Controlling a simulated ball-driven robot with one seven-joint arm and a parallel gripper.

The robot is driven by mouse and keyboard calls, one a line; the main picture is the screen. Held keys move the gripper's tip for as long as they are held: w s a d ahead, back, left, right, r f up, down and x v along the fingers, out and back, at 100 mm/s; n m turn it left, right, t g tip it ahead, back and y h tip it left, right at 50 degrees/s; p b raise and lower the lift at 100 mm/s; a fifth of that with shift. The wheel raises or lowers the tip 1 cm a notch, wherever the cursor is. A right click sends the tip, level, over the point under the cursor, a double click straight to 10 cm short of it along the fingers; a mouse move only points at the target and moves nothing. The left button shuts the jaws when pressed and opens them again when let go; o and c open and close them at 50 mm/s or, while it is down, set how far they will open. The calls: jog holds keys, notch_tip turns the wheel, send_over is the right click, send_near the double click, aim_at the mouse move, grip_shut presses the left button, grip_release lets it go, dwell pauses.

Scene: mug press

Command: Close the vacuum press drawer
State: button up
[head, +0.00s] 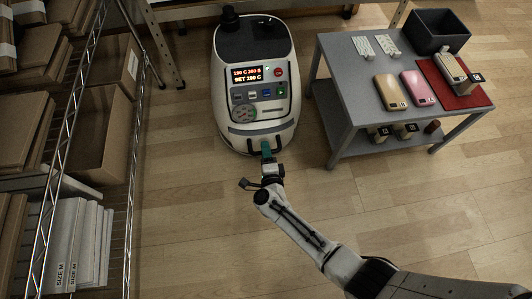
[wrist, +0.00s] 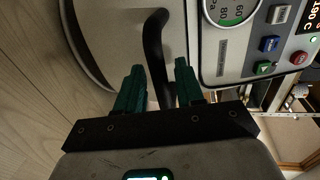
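The vacuum press (head: 254,50) is a white, rounded machine on the floor at the top centre of the head view, with a lit display and buttons. Its drawer front (head: 240,130) is at the lower end, with a black handle (head: 284,142). The wrist view shows the handle (wrist: 154,45) as a curved black bar. My gripper (head: 266,148) is at the handle. In the wrist view its green fingers (wrist: 160,68) stand apart on either side of the bar, with some space visible. How far out the drawer sits is hard to tell.
A grey table (head: 350,90) stands right of the press with phone cases, a red mat (head: 470,94) and a dark bin (head: 436,32). A wire shelf (head: 60,130) with cardboard boxes runs along the left. The wooden floor between them is clear.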

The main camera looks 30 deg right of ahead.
jog(key=shift+w, duration=0.15)
jog(key=shift+c, duration=0.2)
grip_shut()
dwell(0.3)
